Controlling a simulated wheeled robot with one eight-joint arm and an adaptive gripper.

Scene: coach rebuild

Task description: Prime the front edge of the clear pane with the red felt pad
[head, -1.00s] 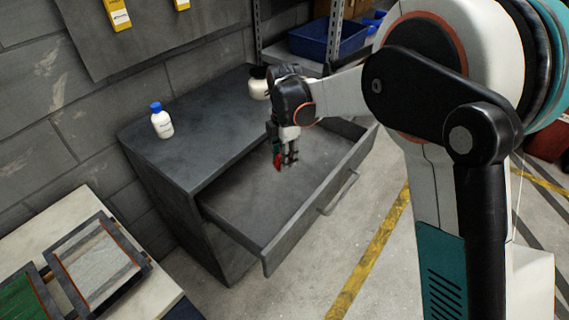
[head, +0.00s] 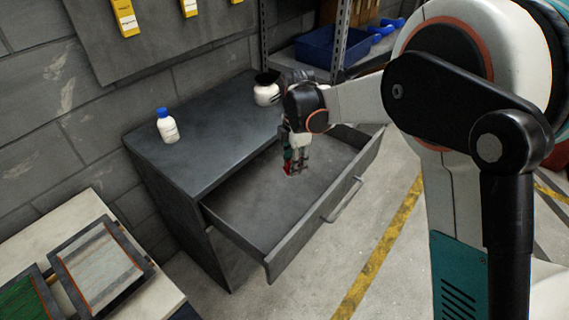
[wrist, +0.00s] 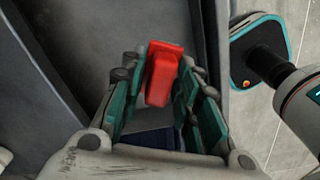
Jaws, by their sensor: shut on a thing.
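My gripper (head: 296,166) is over the open drawer (head: 262,218), pointing down. It is shut on the red felt pad (wrist: 163,78), which sits between the green-lined fingers in the wrist view. In the head view only a small red part of the pad (head: 288,168) shows. Whether the pad touches the drawer floor I cannot tell. The clear pane (head: 98,262) lies in a dark frame with orange-brown edge strips on the pale bench at lower left, well away from my gripper.
A green pane (head: 22,300) lies beside the clear one. The dark cabinet (head: 205,130) carries a blue-capped white bottle (head: 167,128) and a white pot with a dark top (head: 266,93). A blue bin (head: 325,45) stands on the shelf behind. The cabinet top's middle is clear.

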